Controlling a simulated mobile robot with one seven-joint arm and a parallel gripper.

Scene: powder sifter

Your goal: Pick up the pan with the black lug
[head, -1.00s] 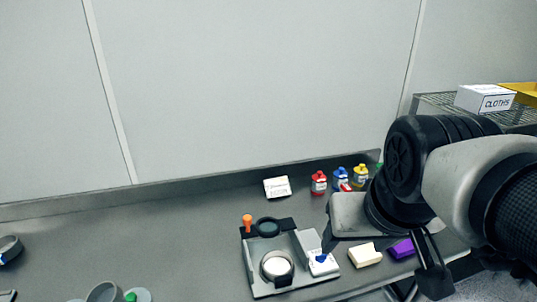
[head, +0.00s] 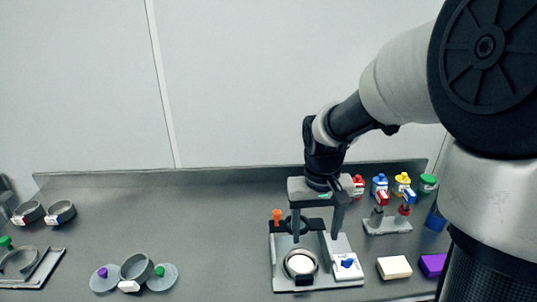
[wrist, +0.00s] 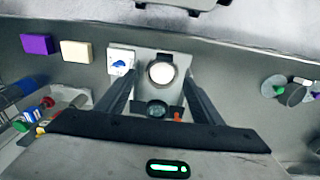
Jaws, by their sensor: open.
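A round pan with a black lug (head: 301,277) sits on the grey device plate (head: 284,285), with a white round surface inside it; its lug points to the near side. In the wrist view the pan (wrist: 162,73) shows between my fingers, beyond the dark round piece. My gripper (head: 316,232) is open and empty, pointing down above the back part of the device. No finger visibly touches the pan. A dark round piece (wrist: 157,108) at the back of the device is partly hidden by my gripper in the head view.
An orange knob (head: 277,215) stands at the device's back left, and a white box with a blue knob (head: 346,266) at its right. Cream (head: 394,267) and purple (head: 433,264) blocks lie right. Another pan (head: 137,268) stands left. Several small bottles stand behind. The counter's middle left is clear.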

